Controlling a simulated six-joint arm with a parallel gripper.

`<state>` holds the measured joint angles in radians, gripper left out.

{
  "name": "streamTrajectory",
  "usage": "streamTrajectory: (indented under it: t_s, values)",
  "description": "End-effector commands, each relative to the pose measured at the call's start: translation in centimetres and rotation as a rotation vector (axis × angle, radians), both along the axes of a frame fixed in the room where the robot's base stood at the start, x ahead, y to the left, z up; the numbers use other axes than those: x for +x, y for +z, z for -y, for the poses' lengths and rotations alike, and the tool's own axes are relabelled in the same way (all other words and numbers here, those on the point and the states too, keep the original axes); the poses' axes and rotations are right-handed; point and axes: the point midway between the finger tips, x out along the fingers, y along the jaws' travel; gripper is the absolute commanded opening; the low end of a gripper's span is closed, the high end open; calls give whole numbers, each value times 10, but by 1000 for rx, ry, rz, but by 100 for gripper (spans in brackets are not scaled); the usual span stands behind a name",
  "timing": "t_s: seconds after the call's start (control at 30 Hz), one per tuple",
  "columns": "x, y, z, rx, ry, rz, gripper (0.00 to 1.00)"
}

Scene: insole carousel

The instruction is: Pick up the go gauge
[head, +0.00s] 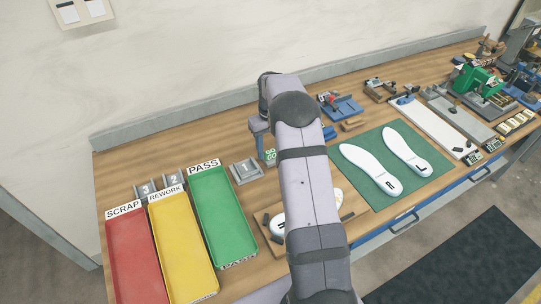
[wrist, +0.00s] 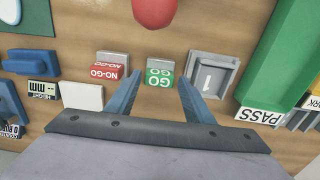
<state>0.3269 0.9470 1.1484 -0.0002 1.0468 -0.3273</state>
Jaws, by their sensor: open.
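The go gauge (wrist: 159,78) is a small block with a green face marked GO and a pale top. My gripper (wrist: 160,82) is open, with one blue-grey finger on each side of the gauge in the wrist view. The jaws look empty, and I cannot tell how far above the gauge the fingertips are.
A red NO-GO gauge (wrist: 108,71) stands close left of the go gauge in the wrist view. A grey block marked 1 (wrist: 210,76) stands close right. A red ball-shaped thing (wrist: 154,11) is at the top. The green PASS tray (head: 222,215) lies left of my arm.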

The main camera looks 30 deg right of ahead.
Motion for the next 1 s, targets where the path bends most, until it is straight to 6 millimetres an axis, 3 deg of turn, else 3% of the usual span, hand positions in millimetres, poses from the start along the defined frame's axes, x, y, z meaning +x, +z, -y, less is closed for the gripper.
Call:
streamTrajectory:
  t_s: [0.23,0.53,0.57,0.7,1.0]
  values:
    - [-1,-25,1,0,0,-1,48]
    - [-1,-31,1,0,0,1,48]
    - [-1,-31,1,0,0,1,45]
    - [-1,-31,1,0,0,1,12]
    - [0,-29,1,-1,0,3,12]
